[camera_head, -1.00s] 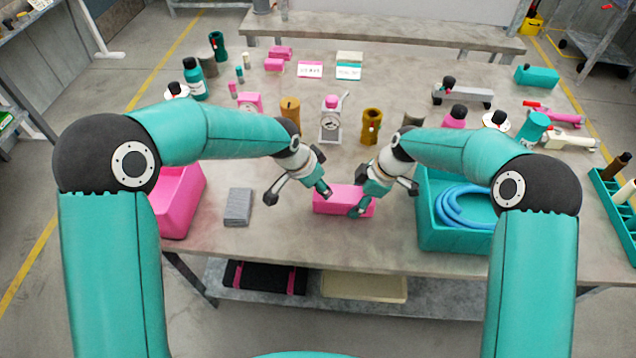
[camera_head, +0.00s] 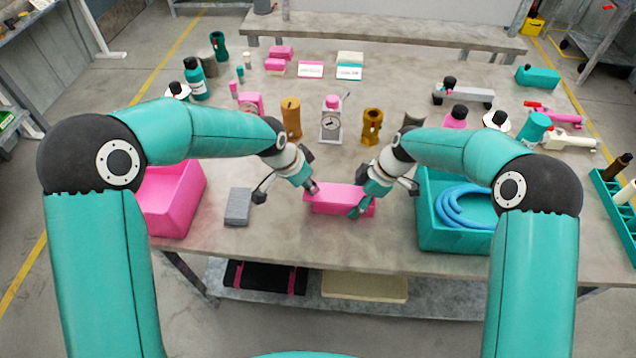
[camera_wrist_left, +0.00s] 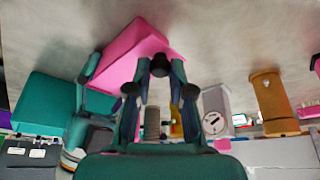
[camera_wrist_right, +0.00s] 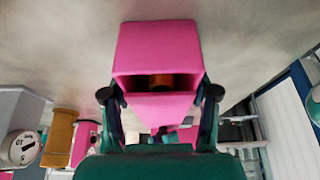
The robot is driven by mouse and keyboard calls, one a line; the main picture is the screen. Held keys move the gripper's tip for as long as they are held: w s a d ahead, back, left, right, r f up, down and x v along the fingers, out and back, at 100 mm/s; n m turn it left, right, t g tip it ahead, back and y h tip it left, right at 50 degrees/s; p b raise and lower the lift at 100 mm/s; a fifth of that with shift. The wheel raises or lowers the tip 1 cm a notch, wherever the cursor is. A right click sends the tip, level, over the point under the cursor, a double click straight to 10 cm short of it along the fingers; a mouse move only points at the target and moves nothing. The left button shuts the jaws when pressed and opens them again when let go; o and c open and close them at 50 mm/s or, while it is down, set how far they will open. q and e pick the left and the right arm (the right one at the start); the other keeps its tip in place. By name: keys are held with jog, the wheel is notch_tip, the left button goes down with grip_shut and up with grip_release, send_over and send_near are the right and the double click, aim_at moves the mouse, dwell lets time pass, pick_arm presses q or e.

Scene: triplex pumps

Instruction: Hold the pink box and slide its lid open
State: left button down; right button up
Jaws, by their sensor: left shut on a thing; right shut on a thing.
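The pink box (camera_head: 340,207) lies on the table near the front edge, between my two arms. My right gripper (camera_head: 362,203) is shut on its right end. My left gripper (camera_head: 312,189) is at the top left end of the box, shut on what looks like the lid (camera_head: 310,192); its fingers partly hide this end. In the right wrist view the box (camera_wrist_right: 157,48) shows a dark opening with something brown (camera_wrist_right: 161,81) inside, too dim to name. In the left wrist view the box (camera_wrist_left: 137,52) appears tilted, with a right finger beside it.
A teal crate (camera_head: 433,240) with a blue hose stands close to the right. A grey block (camera_head: 238,205) and a pink bin (camera_head: 178,205) are to the left. Pumps and bottles stand behind. Bare table lies between block and box.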

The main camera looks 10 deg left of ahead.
pick_arm(q)
jog(key=a, duration=0.4)
jog(key=shift+a, duration=0.15)
jog(key=c, duration=1)
grip_release()
jog(key=shift+c, duration=0.2)
jog(key=shift+r, duration=0.1)
jog(key=v, duration=1.1)
jog(key=shift+r, duration=0.3)
jog(key=shift+s, duration=0.1)
pick_arm(e)
jog(key=o, duration=1.5)
jog(key=shift+c, duration=0.2)
